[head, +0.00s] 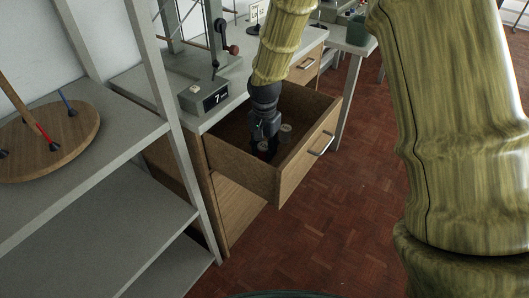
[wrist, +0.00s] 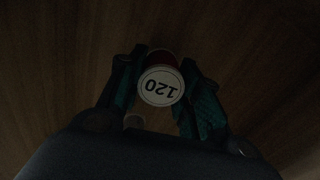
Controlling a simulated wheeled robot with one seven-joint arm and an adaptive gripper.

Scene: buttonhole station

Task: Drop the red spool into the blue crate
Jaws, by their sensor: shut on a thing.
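My gripper (head: 264,130) reaches down into the open wooden drawer (head: 240,165). In the wrist view my gripper (wrist: 160,88) has its two dark fingers on either side of a spool (wrist: 161,86), shut on it. The spool has a white round top marked 120 and a dark red side, so it appears to be the red spool. It is still low inside the drawer; I cannot tell whether it touches the bottom. No blue crate shows in either view.
A pale round top (head: 286,128) shows in the drawer near my gripper. A grey shelf (head: 120,150) with a round wooden board (head: 45,145) stands left. The parquet floor (head: 340,220) is clear on the right.

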